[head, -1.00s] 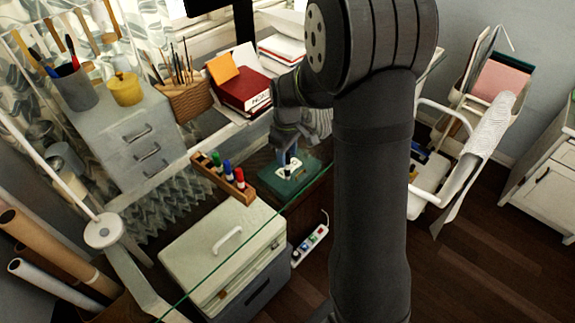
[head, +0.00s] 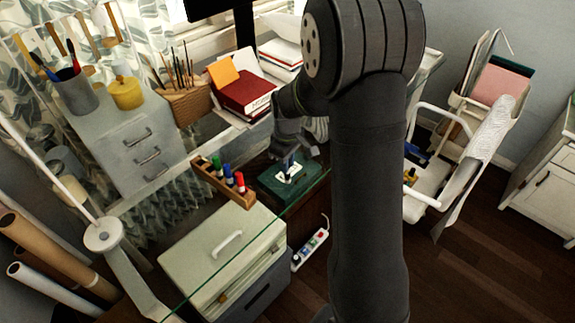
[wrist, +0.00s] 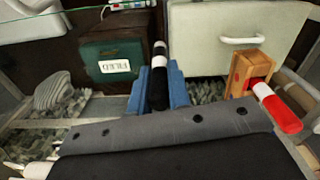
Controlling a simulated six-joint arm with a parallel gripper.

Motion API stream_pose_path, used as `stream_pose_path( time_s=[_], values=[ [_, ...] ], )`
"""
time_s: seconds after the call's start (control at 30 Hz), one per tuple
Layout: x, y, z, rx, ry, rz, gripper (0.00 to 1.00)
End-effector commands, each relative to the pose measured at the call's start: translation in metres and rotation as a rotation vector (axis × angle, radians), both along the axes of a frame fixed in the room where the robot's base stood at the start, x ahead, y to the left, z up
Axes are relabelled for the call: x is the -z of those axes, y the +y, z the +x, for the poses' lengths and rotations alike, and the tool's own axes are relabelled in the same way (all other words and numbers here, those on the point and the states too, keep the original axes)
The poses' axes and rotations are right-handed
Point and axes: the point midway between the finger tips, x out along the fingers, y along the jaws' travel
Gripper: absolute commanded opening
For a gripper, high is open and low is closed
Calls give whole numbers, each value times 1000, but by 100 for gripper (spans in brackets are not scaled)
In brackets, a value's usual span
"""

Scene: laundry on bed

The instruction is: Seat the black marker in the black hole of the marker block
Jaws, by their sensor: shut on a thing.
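My gripper (head: 288,163) is shut on the black marker (wrist: 159,78). In the wrist view the marker, black with white bands, stands between my blue fingers. In the head view my gripper is in front of the green box, right of the marker block (head: 207,176), and the held marker is hard to make out. The wooden marker block holds a green marker (head: 217,162), a blue marker (head: 228,171) and a red marker (head: 240,181). In the wrist view the block (wrist: 249,68) and red marker (wrist: 277,108) are at the right, apart from the black marker. The black hole cannot be made out.
The green box (head: 268,182), labelled in the wrist view (wrist: 90,57), lies right of the block. A pale lidded file box (head: 190,258) stands in front, below the glass edge. A pencil basket (head: 187,106) and red book (head: 243,93) are behind.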

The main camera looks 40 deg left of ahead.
Motion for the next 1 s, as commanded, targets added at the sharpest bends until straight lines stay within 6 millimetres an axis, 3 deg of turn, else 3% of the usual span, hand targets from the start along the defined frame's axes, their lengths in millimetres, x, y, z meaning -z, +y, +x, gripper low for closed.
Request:
stream_pose_path(
  time_s=[0.17, 0.33, 0.7, 1.0],
  values=[
    [-14, 1, 0, 0, -2, 2, 0],
    [-44, 0, 1, 0, -2, 3, 0],
    [-90, -77, 35, 6, -3, 3, 0],
    [-108, -105, 47, 2, -1, 0, 0]
  ],
)
